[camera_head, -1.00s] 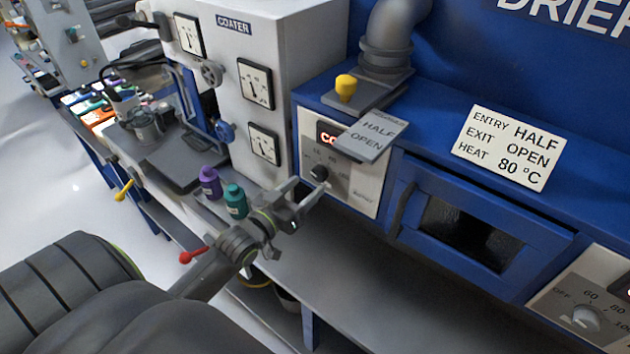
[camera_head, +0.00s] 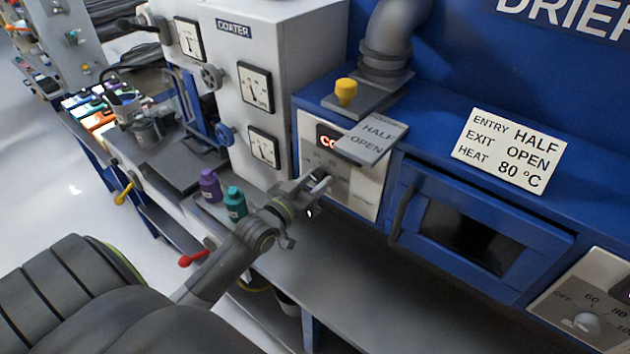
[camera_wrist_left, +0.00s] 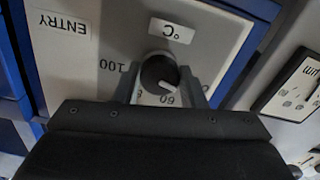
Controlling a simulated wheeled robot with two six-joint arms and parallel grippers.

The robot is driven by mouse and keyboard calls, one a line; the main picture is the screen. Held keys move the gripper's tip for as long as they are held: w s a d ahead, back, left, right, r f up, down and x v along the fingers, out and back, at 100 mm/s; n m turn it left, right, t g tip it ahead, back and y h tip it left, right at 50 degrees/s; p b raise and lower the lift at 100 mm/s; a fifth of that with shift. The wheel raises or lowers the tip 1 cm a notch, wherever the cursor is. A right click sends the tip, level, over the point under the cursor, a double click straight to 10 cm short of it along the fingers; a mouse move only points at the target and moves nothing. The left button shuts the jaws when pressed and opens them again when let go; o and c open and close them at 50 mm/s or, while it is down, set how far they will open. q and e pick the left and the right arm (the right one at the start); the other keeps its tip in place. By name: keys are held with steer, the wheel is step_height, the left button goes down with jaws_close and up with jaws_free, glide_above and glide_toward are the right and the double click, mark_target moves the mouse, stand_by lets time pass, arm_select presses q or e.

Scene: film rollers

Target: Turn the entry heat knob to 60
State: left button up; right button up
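The entry heat knob (camera_wrist_left: 159,75) is round and dark with a white pointer mark. It sits on a pale panel (camera_wrist_left: 100,50) marked ENTRY, °C, 60 and 100. In the left wrist view the picture is upside down, and the pointer faces down and slightly right, towards the 60 mark. My left gripper (camera_head: 318,183) is at this panel in the head view and hides the knob there. In the left wrist view its fingers (camera_wrist_left: 165,90) stand either side of the knob, with gaps visible; contact is not clear. My right gripper is not in view.
A tilted HALF OPEN plate (camera_head: 370,140) overhangs the panel's top. A blue dryer door with handle (camera_head: 402,212) is to the right. Purple (camera_head: 210,185) and teal (camera_head: 235,203) bottles stand left of my gripper. Another heat knob (camera_head: 587,322) is at the lower right.

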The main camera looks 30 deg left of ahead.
arm_select(q)
steer(key=shift+c, duration=0.7)
steer(key=m+b, duration=0.3)
steer(key=m, duration=0.1)
steer(key=shift+f, duration=0.2)
steer(key=m+b, duration=0.2)
steer(key=m, duration=0.3)
steer(key=shift+r, duration=0.1)
steer(key=shift+m+b, duration=0.35)
steer(key=shift+m, duration=0.15)
steer(key=o, duration=1)
steer(key=shift+r, duration=0.1)
